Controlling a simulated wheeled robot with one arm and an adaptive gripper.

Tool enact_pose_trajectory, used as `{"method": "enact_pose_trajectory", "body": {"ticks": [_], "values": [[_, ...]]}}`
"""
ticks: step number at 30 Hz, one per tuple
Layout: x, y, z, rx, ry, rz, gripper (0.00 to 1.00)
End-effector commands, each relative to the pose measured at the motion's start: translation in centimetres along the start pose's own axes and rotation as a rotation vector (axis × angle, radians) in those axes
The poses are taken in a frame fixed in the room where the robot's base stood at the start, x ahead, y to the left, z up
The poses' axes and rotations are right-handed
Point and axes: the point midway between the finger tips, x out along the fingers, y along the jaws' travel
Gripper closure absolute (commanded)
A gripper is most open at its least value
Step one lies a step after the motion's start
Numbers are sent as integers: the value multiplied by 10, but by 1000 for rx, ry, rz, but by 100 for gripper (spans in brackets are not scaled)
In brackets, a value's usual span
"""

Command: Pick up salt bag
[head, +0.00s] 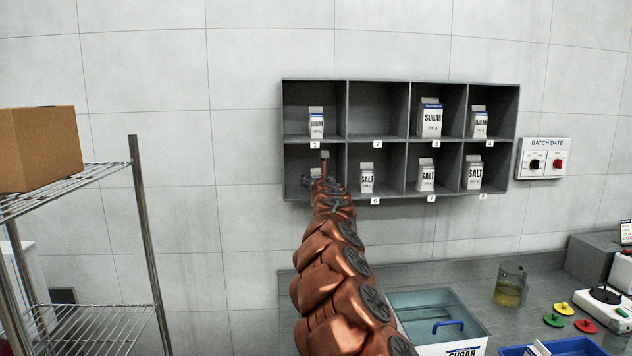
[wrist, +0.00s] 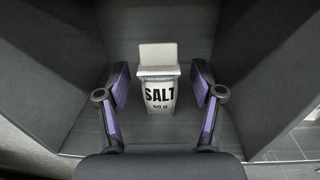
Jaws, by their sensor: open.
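In the wrist view a white salt bag (wrist: 158,97) with a grey folded top stands upright inside a dark grey compartment. My gripper (wrist: 158,92) is open, with one purple-padded finger on each side of the bag and a visible gap on both sides. In the head view my gripper (head: 318,180) reaches into the lower left compartment of the wall shelf (head: 400,142), and my arm hides most of that opening and its label. Other salt bags stand in compartments 6 (head: 367,184), 7 (head: 426,179) and 8 (head: 473,175).
Sugar bags stand in compartments 1 (head: 316,125), 3 (head: 431,121) and 4 (head: 479,125); compartment 2 (head: 377,110) is empty. Compartment walls lie close around my gripper. A wire rack (head: 142,220) with a cardboard box (head: 40,148) stands left. A glass beaker (head: 510,285) stands on the counter below.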

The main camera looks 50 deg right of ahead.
Motion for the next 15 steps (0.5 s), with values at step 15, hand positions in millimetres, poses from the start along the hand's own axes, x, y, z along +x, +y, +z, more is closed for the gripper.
{"method": "enact_pose_trajectory", "body": {"ticks": [15], "values": [[4,0,1,-1,-2,-1,50]]}}
